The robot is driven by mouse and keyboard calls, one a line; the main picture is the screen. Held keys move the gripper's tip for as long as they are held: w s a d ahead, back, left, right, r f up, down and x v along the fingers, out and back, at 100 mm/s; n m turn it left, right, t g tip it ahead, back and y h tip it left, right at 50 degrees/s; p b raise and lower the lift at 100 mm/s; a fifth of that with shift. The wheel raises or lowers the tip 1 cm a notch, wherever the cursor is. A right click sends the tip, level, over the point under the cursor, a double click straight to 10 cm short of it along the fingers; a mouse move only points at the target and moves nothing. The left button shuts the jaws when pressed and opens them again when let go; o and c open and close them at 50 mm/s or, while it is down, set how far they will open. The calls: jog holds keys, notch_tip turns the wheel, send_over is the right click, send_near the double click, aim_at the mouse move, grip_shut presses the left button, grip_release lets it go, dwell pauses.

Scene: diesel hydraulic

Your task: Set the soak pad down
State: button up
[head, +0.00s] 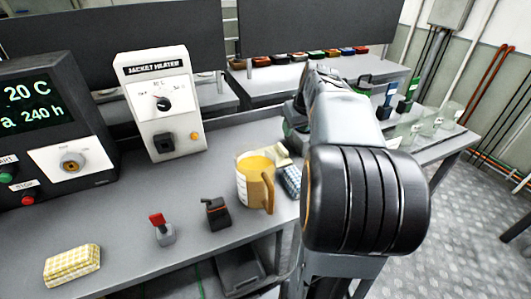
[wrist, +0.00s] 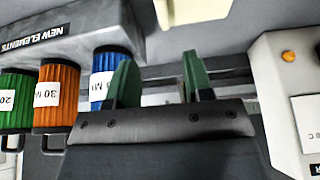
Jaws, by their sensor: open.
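A yellow-and-white checked pad (head: 72,265) lies flat on the bench at the front left in the head view. A blue-and-white gridded item (head: 291,181) lies behind the mug, partly hidden by my arm. I cannot tell for sure which is the soak pad. My gripper (wrist: 157,76) is open, with its two green fingers apart and nothing held between them in the wrist view. A pale cream-edged thing (wrist: 190,10) shows just past the fingertips. In the head view my arm hides most of the gripper.
A mug of yellow liquid (head: 254,172), a black switch (head: 216,213) and a red-handled lever (head: 161,230) stand on the bench. The jacket heater box (head: 160,105) stands behind. A "NEW ELEMENTS" rack (wrist: 60,30) holds blue, orange and green filters near my gripper.

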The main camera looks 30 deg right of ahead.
aim_at(283, 147)
jog(key=b+x, duration=0.1)
jog(key=x, duration=0.5)
jog(key=b+x, duration=0.1)
jog(key=x, duration=0.6)
jog(key=shift+w+a+r, duration=0.15)
jog(key=shift+w+a, duration=0.05)
jog(key=shift+c, duration=0.5)
grip_shut()
